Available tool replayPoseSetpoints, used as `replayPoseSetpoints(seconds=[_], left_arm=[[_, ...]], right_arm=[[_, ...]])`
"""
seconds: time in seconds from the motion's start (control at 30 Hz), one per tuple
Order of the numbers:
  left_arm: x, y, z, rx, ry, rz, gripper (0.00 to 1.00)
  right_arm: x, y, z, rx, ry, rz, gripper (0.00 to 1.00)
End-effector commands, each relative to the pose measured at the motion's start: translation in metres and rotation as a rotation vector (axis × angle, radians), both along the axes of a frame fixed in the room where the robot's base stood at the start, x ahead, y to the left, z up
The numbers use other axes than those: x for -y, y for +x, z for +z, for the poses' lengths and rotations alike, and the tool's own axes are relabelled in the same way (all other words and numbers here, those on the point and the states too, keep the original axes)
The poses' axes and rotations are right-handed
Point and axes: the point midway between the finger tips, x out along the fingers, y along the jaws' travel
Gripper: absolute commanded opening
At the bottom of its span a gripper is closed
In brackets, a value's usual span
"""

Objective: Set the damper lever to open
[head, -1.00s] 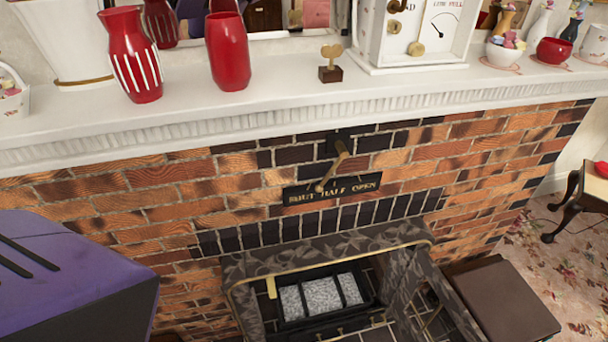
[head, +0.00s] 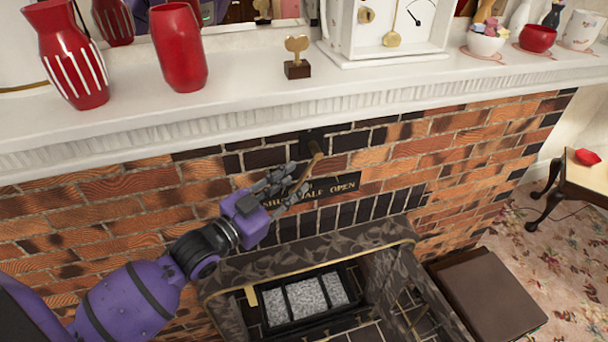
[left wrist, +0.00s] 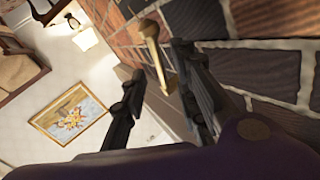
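The brass damper lever (head: 314,158) hangs from a dark mount on the brick chimney breast, under the mantel. It slants down and left over a dark plate (head: 343,187) lettered SHUT, HALF, OPEN from left to right. Its lower end is by the SHUT and HALF side, partly hidden by my gripper. My left gripper (head: 284,187) is open at the lever, on its left side. In the left wrist view, the lever (left wrist: 153,45) shows between the two spread fingers, with a gap visible on the left; contact on the right is unclear. My right gripper is not in view.
The fireplace surround (head: 310,247) projects below. A side table (head: 577,180) stands at right.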

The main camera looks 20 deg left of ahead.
Motion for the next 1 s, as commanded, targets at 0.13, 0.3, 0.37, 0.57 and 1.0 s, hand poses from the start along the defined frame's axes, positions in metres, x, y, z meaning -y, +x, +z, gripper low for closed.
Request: replayPoseSetpoints(seconds=[0.13,0.3,0.37,0.57,1.0], left_arm=[[0.011,0.023,0.003,0.004,-0.001,0.001,0.28],[0.018,0.037,0.001,0.0,-0.001,0.001,0.28],[0.019,0.04,0.001,0.0,0.0,0.001,0.28],[0.02,0.041,0.0,-0.001,0.001,0.002,0.28],[0.02,0.04,-0.001,-0.001,0.001,0.002,0.0]], right_arm=[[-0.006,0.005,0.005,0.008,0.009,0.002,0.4],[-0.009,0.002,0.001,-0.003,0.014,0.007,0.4],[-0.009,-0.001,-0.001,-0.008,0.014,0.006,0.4],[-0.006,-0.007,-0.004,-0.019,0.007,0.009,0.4],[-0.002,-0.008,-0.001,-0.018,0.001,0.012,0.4]])
